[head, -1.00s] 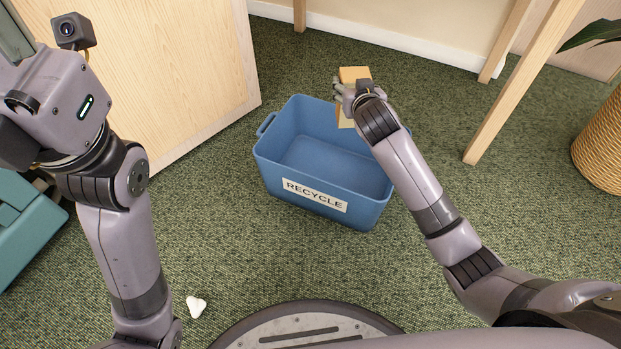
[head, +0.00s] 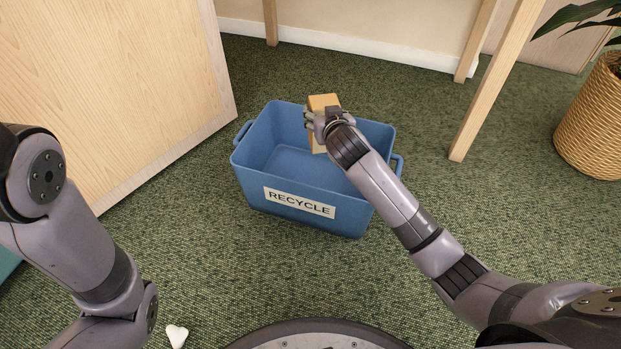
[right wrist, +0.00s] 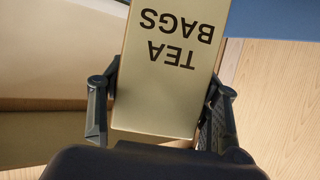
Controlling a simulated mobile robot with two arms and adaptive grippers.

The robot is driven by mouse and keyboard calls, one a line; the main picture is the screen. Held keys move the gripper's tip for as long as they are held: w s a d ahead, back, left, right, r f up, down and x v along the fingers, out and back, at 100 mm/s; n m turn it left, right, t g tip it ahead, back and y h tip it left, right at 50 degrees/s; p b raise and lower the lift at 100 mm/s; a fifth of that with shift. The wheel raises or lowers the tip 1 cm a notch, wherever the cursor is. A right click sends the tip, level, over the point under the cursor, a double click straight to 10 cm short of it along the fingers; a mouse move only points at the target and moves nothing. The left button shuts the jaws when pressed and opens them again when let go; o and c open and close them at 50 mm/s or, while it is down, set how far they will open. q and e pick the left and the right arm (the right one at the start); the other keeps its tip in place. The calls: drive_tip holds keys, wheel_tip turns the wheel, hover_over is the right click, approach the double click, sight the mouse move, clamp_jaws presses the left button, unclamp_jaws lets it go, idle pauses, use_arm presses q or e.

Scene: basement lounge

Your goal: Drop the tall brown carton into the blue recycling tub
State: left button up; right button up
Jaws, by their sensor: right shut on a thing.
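The tall brown carton (head: 324,103) is held upright in my right gripper (head: 322,122), above the back part of the blue recycling tub. In the right wrist view the carton (right wrist: 170,60) reads "TEA BAGS", upside down, and the fingers of my right gripper (right wrist: 160,105) are shut on its two sides. The blue recycling tub (head: 255,180) stands on the carpet with a "RECYCLE" label on its front. Its visible floor is empty; my right arm hides part of its right side. My left arm is at the left edge, and its gripper is out of the picture.
A pale wooden cabinet (head: 110,90) stands left of the tub. Wooden table legs (head: 495,80) rise behind and to the right. A woven plant basket (head: 595,120) is at the far right. A small white crumpled scrap (head: 177,336) lies on the carpet in front.

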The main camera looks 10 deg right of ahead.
drive_tip(key=shift+f, duration=0.2)
drive_tip(key=o, duration=1.1)
drive_tip(key=v, duration=1.2)
